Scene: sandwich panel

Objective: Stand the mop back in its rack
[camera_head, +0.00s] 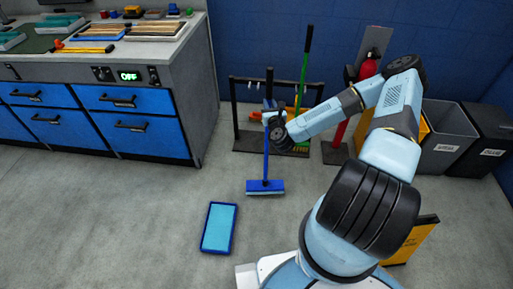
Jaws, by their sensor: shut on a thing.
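A blue mop stands upright, its handle (267,150) vertical and its wide blue head (265,187) low, at or just above the grey floor; I cannot tell whether it touches. My gripper (269,117) is shut on the upper part of the mop handle. The fingers are small and partly hidden by the wrist. The black rack (236,112) stands behind the mop, with a top bar, hooks and a dark base plate (255,145). The mop head is in front of the base plate. A green-handled broom (305,60) stands at the rack's right part.
A blue tray or mat (219,228) lies on the floor in front. A workbench with blue drawers (130,97) is at left. A red fire extinguisher (368,68) on a stand, grey bin (447,140), black bin (490,135) and yellow sign (412,240) are at right.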

